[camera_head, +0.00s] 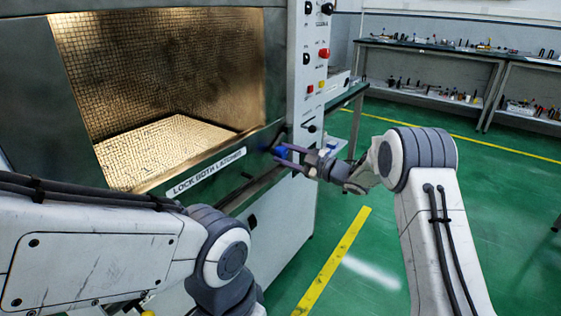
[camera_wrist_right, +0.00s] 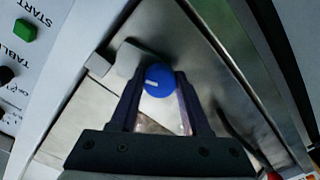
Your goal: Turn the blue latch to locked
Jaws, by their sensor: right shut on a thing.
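The blue latch (camera_head: 281,152) is a round knob on the front of the microwave generator, at the right end of the sill below the chamber opening. In the right wrist view the blue latch (camera_wrist_right: 159,80) shows a short white mark on its face. My right gripper (camera_head: 283,150) is at the latch, and in the wrist view its two fingers (camera_wrist_right: 158,92) sit on either side of the knob, shut on it. My left arm comes in from the left in the head view, and its gripper is out of sight.
The label "LOCK BOTH LATCHES" (camera_head: 208,173) is left of the latch. A control column (camera_head: 311,70) with knobs and a red button rises above it. The chamber (camera_head: 165,90) is lined with gold mesh.

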